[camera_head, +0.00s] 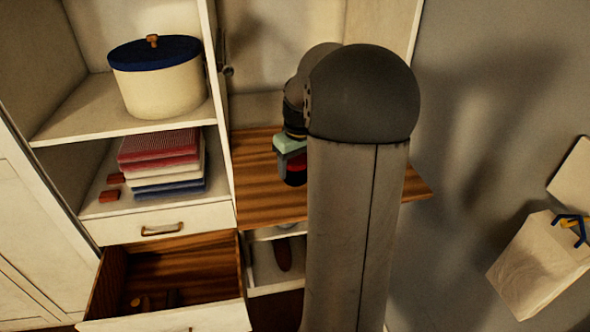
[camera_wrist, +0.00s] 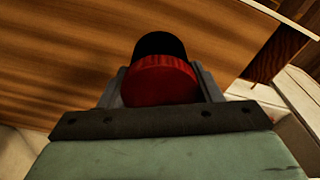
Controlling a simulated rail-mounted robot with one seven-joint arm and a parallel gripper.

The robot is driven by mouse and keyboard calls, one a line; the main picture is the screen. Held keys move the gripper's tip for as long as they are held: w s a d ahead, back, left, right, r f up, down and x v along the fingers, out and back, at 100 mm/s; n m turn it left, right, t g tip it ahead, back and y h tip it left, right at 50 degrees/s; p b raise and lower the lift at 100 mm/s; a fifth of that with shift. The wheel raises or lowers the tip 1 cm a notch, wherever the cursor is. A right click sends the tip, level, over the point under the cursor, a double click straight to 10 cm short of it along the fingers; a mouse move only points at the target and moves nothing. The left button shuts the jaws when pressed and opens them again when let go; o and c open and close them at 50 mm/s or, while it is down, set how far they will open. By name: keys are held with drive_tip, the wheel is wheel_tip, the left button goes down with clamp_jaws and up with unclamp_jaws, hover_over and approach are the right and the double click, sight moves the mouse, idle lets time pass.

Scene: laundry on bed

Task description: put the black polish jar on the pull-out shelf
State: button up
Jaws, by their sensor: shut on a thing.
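The polish jar (camera_wrist: 160,80) has a black body and a red round end. In the wrist view it sits between the two fingers of my gripper (camera_wrist: 162,86), which is shut on it. The shelf's wood grain (camera_wrist: 60,60) also fills much of the wrist view. I cannot tell how high the jar is above the shelf. My arm hides the shelf's middle.
An open wooden drawer (camera_head: 188,268) with small items is at lower left. Folded cloths (camera_head: 162,165) and a cream lidded box (camera_head: 158,82) stand on the left shelves. A white cabinet post (camera_head: 220,110) borders the pull-out shelf. The shelf's visible left part is bare.

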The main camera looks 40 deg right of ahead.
sight(297, 176)
drive_tip(key=d+f, duration=0.1)
drive_tip(key=w+f, duration=0.1)
drive_tip(key=shift+d+f, duration=0.3)
drive_tip(key=shift+d, duration=0.05)
drive_tip(key=shift+f+p, duration=0.3)
drive_tip(key=shift+f, duration=1.05)
drive_tip(key=shift+f, duration=0.1)
drive_tip(key=o, duration=1.1)
drive_tip(key=shift+c, duration=0.2)
